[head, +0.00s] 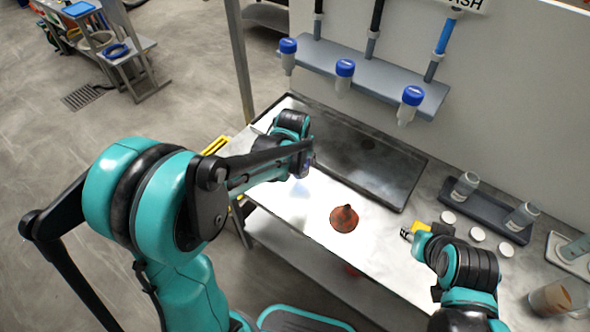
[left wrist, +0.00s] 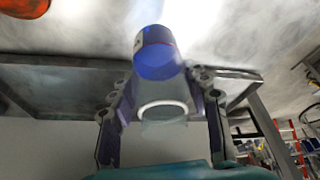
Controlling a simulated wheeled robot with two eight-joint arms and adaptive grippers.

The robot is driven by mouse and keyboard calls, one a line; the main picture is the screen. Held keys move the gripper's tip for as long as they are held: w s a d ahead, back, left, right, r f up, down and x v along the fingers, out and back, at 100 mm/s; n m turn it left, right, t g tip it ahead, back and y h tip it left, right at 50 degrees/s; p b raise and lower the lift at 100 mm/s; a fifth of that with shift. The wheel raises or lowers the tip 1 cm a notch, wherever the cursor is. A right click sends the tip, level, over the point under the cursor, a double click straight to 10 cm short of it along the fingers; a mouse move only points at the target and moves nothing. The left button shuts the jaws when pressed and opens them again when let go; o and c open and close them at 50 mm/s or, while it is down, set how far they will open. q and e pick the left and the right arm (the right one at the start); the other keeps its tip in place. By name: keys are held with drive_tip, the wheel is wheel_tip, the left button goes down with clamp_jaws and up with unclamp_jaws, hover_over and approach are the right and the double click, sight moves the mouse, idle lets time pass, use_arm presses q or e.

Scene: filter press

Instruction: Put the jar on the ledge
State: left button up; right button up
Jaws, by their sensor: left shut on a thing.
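The jar (left wrist: 157,55) has a blue lid and a pale, translucent body. In the left wrist view it sits between the two fingers of my left gripper (left wrist: 160,108), which is shut on it. In the head view my left gripper (head: 303,163) is over the back left part of the bench, and the arm hides most of the jar. A grey ledge (head: 385,80) runs along the wall behind the bench. My right gripper (head: 408,235) is low over the bench at right; its finger opening is too small to judge.
Blue-capped bottles (head: 345,75) line the ledge's front below hoses. A dark sunken tray (head: 370,165) lies at the bench back. A rack of grey bottles (head: 485,210) and white discs (head: 478,234) are at right.

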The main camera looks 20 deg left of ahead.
use_arm(q)
drive_tip(key=shift+a+f, duration=0.5)
drive_tip(key=shift+a, duration=0.35)
drive_tip(key=shift+a+f, duration=0.1)
drive_tip(key=shift+f, duration=0.05)
drive_tip(key=shift+f+b, duration=0.95)
drive_tip(key=shift+f, duration=0.9)
drive_tip(key=shift+f, duration=0.2)
drive_tip(key=o, duration=1.4)
drive_tip(key=shift+r, duration=0.15)
